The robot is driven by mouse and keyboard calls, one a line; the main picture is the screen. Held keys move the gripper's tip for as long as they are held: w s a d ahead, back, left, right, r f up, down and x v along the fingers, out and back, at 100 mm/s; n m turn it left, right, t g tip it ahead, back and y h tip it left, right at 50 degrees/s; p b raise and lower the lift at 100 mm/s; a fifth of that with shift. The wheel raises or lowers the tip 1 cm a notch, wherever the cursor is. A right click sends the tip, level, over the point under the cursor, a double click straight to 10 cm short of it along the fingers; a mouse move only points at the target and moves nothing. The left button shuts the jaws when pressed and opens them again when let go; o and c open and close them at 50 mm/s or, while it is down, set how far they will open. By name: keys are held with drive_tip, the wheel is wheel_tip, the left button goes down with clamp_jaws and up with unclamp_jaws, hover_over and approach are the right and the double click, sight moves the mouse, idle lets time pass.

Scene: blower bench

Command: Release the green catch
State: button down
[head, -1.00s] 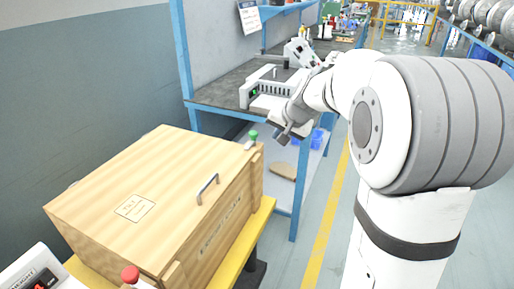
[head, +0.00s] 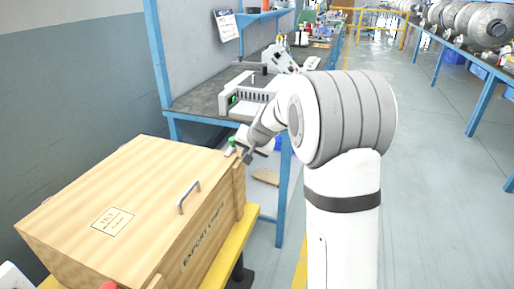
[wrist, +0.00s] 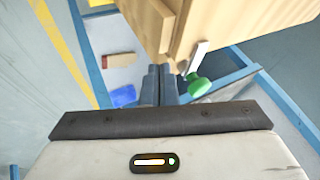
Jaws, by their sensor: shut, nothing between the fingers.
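The green catch (head: 232,143) is a small green knob on a pale lever at the far right corner of the wooden crate (head: 120,180). In the wrist view the green catch (wrist: 198,87) shows just right of my fingers, with its pale lever beside the crate's edge (wrist: 185,25). My gripper (head: 248,156) is beside that corner, just right of the green knob. In the wrist view my gripper (wrist: 159,70) has its two dark fingers together, with nothing between them. I cannot tell whether the fingers touch the lever.
A red knob (head: 108,285) shows at the crate's near corner, cut by the frame. A metal handle (head: 188,196) stands up from the lid. A blue-framed bench (head: 195,100) stands behind my gripper. The aisle floor (head: 440,180) on the right is clear.

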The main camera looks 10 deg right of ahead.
drive_tip(key=shift+w+a+r, duration=0.15)
drive_tip(key=shift+w+a, duration=0.3)
drive_tip(key=shift+a, duration=0.3)
drive_tip(key=shift+w+a+r, duration=0.1)
drive_tip(key=shift+w+a, duration=0.3)
drive_tip(key=shift+a, duration=0.3)
drive_tip(key=shift+a, duration=0.2)
